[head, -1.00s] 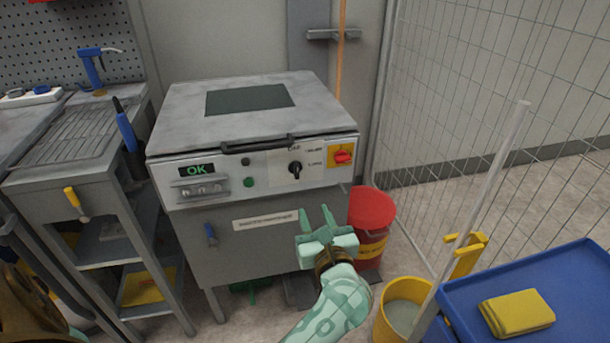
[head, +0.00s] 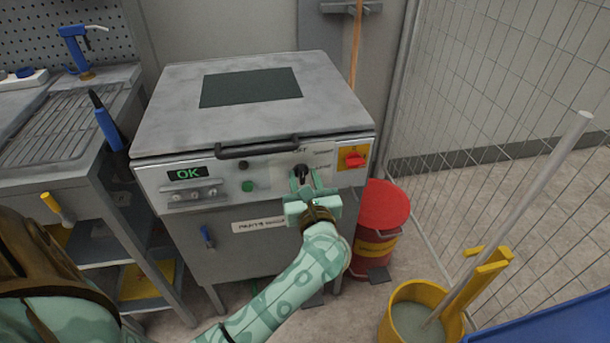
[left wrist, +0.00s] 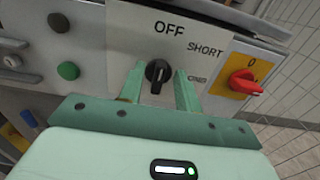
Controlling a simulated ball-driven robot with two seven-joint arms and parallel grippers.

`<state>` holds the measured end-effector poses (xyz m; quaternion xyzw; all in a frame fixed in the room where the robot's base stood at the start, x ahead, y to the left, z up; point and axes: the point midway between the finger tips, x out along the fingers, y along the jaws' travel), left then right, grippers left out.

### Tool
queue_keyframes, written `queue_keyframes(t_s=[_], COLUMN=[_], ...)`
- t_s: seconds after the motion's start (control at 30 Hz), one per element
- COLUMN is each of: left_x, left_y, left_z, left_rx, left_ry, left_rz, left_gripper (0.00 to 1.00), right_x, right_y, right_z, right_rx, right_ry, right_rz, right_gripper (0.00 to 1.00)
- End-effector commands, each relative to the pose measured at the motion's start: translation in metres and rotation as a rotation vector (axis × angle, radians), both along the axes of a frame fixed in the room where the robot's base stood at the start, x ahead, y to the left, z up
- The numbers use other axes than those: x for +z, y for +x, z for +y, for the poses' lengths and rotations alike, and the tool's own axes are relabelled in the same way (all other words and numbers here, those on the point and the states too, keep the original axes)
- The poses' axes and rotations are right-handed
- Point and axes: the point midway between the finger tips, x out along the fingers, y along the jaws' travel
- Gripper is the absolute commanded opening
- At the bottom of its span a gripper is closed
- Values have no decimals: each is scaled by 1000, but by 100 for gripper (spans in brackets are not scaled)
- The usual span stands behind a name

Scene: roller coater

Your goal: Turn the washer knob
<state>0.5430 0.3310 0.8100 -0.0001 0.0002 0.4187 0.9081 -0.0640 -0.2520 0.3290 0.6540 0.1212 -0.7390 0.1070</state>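The washer (head: 250,195) is a grey box-shaped machine with a metal lid and a light front panel. Its black knob (left wrist: 158,75) sits upright on the panel, with "OFF" above it and "SHORT" to its upper right. The knob also shows at the tips of my gripper in the head view (head: 301,170). My left gripper (left wrist: 160,84) is open, one green finger on each side of the knob. Gaps show between the fingers and the knob; I cannot tell whether either finger touches it. My right gripper is not in view.
A red switch on a yellow plate (head: 354,160) is right of the knob, and a green button (head: 247,186) is left. The lid handle (head: 256,147) juts out above. A red bin (head: 381,215) and yellow bucket (head: 420,308) stand at right. A display reads "OK" (head: 187,173).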

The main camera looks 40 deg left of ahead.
Motion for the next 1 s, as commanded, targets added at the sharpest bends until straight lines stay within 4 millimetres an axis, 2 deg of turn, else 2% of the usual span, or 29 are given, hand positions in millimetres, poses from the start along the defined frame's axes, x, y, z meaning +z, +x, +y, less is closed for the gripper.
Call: queue_keyframes(t_s=[0.1,0.2,0.23,0.67,1.0], left_x=[0,0,0,2,5], left_y=[0,0,0,0,2], left_z=[0,0,0,-1,-3], left_rx=[0,0,0,0,0], left_ry=[0,0,0,34,192], left_rz=[0,0,0,40,224], left_gripper=[31,3,0,0,0], right_x=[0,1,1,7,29], right_y=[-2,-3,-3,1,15], right_z=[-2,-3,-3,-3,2], right_rx=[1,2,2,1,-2], right_ry=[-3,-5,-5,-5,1], right_rz=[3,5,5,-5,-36], right_gripper=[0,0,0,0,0])
